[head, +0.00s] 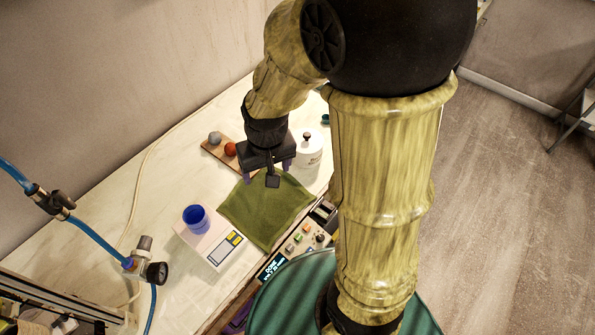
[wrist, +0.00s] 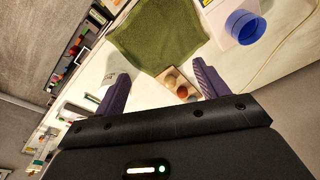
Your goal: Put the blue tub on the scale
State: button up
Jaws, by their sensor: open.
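The blue tub (head: 195,220) stands upright on the pale top of the scale (head: 214,252), near its back-left part. In the wrist view the tub (wrist: 243,27) also sits on the pale scale (wrist: 214,16), at the upper right. My gripper (head: 268,174) is open and empty, apart from the tub, up and to the right of it, above the far end of the green cloth. In the wrist view nothing lies between the two purple fingers (wrist: 161,72).
A green cloth (head: 262,212) lies right of the scale. Behind it are a wooden board (head: 217,151) with several balls and a white lidded pot (head: 308,155). A control box (head: 306,238) is at the front edge. A blue hose with a gauge (head: 157,272) stands left.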

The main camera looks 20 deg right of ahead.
jog(key=s+d, duration=0.4)
jog(key=d, duration=0.2)
jog(key=shift+r+m+t, duration=0.3)
jog(key=shift+r+t, duration=0.1)
dwell(0.7)
